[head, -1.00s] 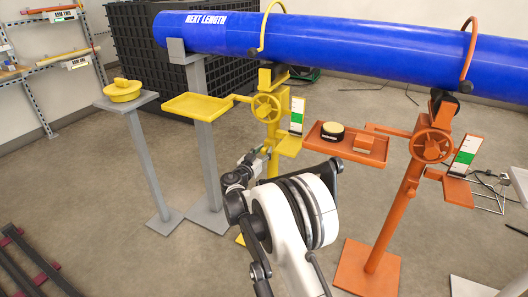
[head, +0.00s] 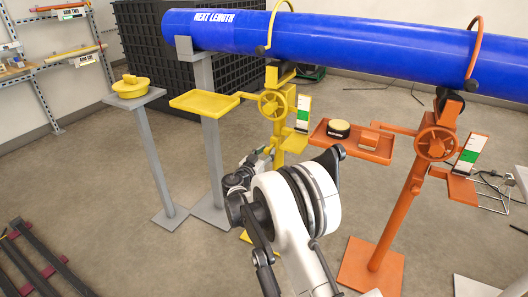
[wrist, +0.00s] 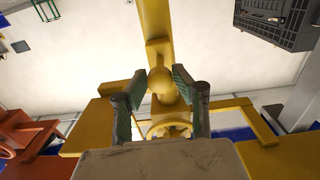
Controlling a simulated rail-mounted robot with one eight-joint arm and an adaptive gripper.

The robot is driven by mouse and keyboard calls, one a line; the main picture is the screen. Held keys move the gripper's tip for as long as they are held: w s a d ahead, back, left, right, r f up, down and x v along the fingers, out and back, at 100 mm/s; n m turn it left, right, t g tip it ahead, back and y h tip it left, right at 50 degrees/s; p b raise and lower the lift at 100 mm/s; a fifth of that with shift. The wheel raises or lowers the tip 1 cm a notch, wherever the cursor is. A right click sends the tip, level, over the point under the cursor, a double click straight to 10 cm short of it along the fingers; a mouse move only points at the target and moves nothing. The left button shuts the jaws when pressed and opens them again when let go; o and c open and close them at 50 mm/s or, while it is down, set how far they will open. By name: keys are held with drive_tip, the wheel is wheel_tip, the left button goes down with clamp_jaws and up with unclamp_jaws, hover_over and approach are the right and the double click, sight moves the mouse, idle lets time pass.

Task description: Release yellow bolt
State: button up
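The yellow stand (head: 290,143) carries a tray, a handwheel and a level gauge under the blue pipe (head: 350,44). In the wrist view, the yellow stand's post (wrist: 155,22) runs up the picture, with a round yellow knob (wrist: 162,84) on it, which looks like the yellow bolt. My gripper (wrist: 160,78) has its two green-padded fingertips on either side of this knob, very close to it. Whether both pads touch it cannot be told. In the head view my gripper (head: 264,153) is small and partly hidden by my arm, beside the yellow post.
The yellow tray (head: 204,103) and yellow handwheel (head: 272,104) are just above my gripper. The orange stand (head: 395,220) with its tray (head: 350,146) is to the right. A grey stand (head: 152,160) holds a yellow cap (head: 131,87) at left. Open floor lies between.

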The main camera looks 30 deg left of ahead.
drive_tip(key=o, duration=0.3)
drive_tip(key=s, duration=1.2)
drive_tip(key=shift+r, duration=0.1)
